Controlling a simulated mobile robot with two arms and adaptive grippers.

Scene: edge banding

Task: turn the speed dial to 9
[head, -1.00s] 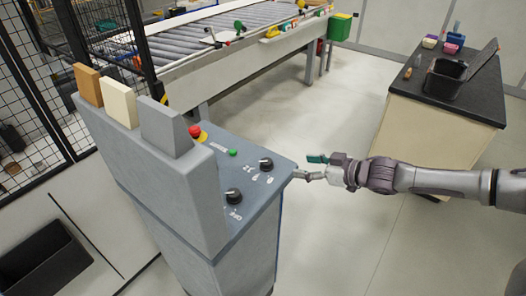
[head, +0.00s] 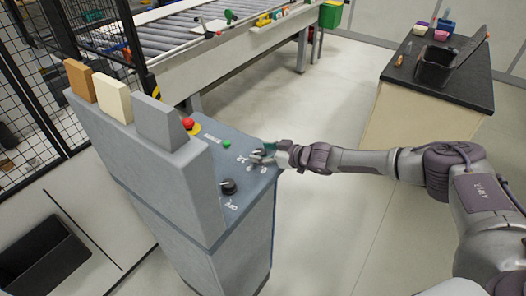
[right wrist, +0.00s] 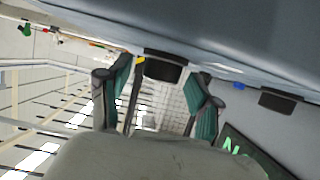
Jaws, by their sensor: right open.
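Two black dials stand on the sloping grey control panel (head: 203,160). The near dial (head: 228,187) is in plain sight with white marks beside it. My right gripper (head: 262,153) is at the far dial, which it mostly hides in the head view. In the right wrist view the far dial (right wrist: 165,66) shows between the open teal fingers of my right gripper (right wrist: 162,84), near their tips. I cannot tell whether the fingers touch it. The near dial (right wrist: 277,100) is to the right there. The dial labels are too small to read. My left gripper is out of view.
A red stop button (head: 188,123) and a green button (head: 226,144) sit on the panel. Brown (head: 80,82), cream (head: 112,98) and grey (head: 157,122) slabs stand on its raised back. A roller conveyor is behind; a dark-topped cabinet (head: 447,82) stands right.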

